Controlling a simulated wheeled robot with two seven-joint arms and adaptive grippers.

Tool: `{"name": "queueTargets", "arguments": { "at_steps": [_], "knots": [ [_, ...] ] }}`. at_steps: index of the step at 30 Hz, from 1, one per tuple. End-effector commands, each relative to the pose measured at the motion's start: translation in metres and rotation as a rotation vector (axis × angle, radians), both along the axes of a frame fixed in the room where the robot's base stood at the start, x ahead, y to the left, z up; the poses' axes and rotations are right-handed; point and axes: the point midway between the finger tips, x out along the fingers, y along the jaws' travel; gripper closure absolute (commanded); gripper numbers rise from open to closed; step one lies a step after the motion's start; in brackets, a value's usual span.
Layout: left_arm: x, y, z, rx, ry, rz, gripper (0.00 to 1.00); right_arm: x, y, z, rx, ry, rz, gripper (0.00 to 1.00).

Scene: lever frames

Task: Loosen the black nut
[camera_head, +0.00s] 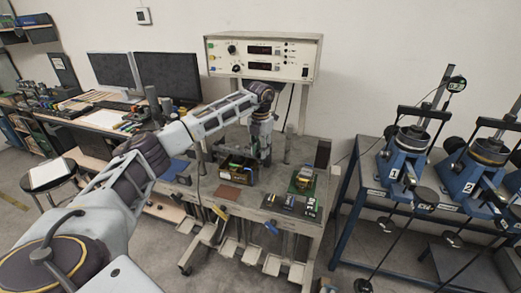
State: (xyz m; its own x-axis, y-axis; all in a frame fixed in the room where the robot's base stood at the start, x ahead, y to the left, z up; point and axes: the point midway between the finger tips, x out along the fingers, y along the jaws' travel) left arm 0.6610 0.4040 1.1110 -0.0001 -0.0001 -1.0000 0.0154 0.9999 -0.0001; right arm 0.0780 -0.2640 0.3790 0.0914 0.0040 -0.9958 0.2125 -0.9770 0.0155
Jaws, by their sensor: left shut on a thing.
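My left arm comes in from the left and reaches over the grey workbench (235,200). My left gripper (265,158) points down above the bench, just right of and behind a dark open box (238,170). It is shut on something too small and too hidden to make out. I cannot pick out the black nut in this view. My right gripper is not in view.
A control unit (264,57) stands above the bench. A green board (302,180) and small parts lie at the bench's right. Blue lever frames (405,160) stand on a table at right. Two monitors (168,77) stand on the left desk.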

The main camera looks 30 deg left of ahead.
Motion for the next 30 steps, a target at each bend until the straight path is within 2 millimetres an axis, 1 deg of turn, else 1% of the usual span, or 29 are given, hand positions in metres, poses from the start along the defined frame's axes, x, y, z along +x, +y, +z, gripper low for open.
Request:
{"name": "queueTargets", "arguments": {
  "at_steps": [5, 11, 17, 30],
  "knots": [
    [0.000, 0.000, 0.001, 0.000, 0.000, 0.038, 0.95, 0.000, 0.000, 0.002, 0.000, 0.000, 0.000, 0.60],
    [0.000, 0.000, 0.001, 0.000, 0.000, 0.125, 0.95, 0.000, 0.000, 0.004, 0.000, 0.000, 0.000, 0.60],
    [0.000, 0.001, 0.001, 0.000, 0.000, 0.257, 0.95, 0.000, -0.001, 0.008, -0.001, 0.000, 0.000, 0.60],
    [0.000, 0.002, 0.001, 0.001, -0.001, 0.605, 0.95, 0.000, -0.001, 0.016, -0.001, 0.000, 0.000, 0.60]
  ]
}}
